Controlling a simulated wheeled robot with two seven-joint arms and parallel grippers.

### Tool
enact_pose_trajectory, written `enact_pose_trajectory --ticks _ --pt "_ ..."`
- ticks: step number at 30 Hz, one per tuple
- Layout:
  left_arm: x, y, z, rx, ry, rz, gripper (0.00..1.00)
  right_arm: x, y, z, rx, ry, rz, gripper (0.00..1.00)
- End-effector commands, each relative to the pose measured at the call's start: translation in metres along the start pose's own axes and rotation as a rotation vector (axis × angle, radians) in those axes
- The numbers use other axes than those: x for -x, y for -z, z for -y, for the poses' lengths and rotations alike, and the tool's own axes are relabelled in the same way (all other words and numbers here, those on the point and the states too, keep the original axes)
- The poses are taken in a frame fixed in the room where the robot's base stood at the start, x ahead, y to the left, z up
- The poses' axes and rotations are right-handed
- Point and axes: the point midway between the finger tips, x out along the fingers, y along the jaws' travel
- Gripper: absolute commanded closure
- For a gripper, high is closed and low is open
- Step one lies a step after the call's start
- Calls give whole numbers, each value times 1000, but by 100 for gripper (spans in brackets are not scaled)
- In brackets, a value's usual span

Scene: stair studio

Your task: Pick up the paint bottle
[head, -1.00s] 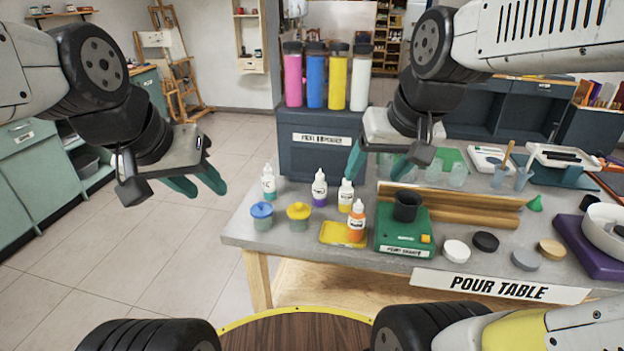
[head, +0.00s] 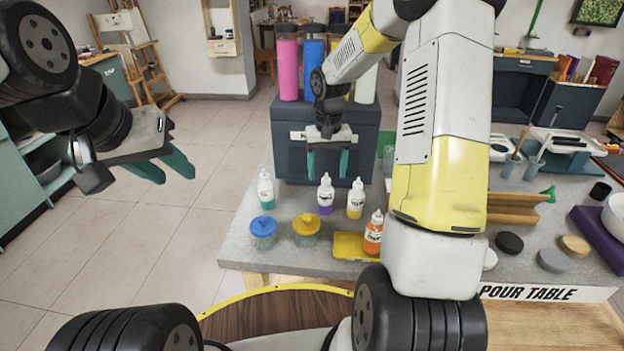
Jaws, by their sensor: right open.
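Several small white-capped paint bottles stand upright on the grey table: a teal one (head: 265,190), a purple one (head: 326,195), a yellow one (head: 356,200) and an orange one (head: 373,236) on a yellow tray (head: 350,246). Which one is meant I cannot tell. My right gripper (head: 327,170) hangs with its teal fingers pointing down, open and empty. In the picture it appears just above the purple bottle, in front of the dark box; its exact depth is unclear. My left gripper (head: 166,170) is open and empty, left of the table over the floor.
Blue-lidded (head: 263,232) and yellow-lidded (head: 306,229) jars stand at the table's front left. Tall pink (head: 288,68) and blue (head: 313,65) bottles stand on a dark box (head: 290,152) behind. My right arm hides the table's middle. Pucks and a wooden trough (head: 515,208) lie right.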

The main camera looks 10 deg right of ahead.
Motion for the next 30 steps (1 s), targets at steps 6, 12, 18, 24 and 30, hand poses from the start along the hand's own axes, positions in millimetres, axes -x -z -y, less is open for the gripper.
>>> enact_pose_trajectory --ticks 6,12,18,24,30 --pt "0 0 0 0 0 0 64 -26 -2 1 1 1 3 32" --pt "0 0 0 0 0 0 64 -55 -4 3 0 1 3 32" --pt "0 0 0 0 0 0 64 -71 -3 3 0 0 1 32" --pt "0 0 0 0 0 0 64 -71 -3 3 0 0 0 32" --pt "0 0 0 0 0 0 64 -71 -3 3 0 0 0 69"
